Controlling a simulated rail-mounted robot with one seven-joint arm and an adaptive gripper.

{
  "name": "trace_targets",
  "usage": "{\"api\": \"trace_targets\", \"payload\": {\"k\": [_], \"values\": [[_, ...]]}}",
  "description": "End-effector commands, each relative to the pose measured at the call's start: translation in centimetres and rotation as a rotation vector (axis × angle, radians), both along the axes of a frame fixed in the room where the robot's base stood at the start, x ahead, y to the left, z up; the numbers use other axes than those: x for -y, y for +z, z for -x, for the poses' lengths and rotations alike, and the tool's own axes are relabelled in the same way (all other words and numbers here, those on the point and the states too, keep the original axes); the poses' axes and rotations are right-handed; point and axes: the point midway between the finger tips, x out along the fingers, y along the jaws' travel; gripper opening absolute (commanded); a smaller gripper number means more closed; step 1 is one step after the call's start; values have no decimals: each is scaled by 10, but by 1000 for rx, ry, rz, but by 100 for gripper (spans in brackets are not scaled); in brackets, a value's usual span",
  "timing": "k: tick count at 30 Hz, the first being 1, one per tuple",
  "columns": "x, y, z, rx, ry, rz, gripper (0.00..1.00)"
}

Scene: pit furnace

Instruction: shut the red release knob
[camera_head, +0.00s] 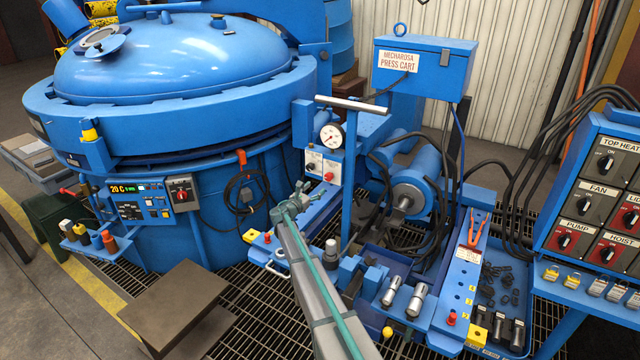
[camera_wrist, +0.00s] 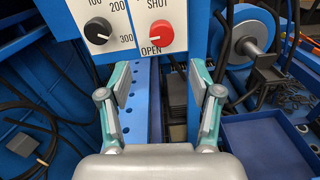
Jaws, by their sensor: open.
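The red release knob (camera_wrist: 155,36) is a round knob on a white plate at the top middle of the wrist view. The word SHUT stands above it and OPEN below it; I cannot clearly tell which way its pointer faces. In the head view the knob (camera_head: 329,176) is small, on the panel below the pressure gauge. My gripper (camera_wrist: 158,85) is open and empty, with its fingers spread below the knob and apart from it. In the head view my gripper (camera_head: 291,206) is in front of the panel, a little left of and below the knob.
A black knob (camera_wrist: 98,31) with a numbered dial sits just left of the red one. The pressure gauge (camera_head: 332,136) and a grey T-handle (camera_head: 350,103) stand above the panel. The blue furnace (camera_head: 180,60) is left; the press cylinder (camera_head: 412,190) and hoses are right.

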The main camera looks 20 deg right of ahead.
Motion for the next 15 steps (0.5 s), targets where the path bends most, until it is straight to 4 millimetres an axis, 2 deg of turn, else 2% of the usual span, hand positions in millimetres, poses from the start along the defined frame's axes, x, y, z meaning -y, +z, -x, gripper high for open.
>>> {"api": "trace_targets", "payload": {"k": [8, 15], "values": [[16, 1, -13, 0, -1, 1, 64], [48, 2, -36, 0, -2, 1, 64]]}}
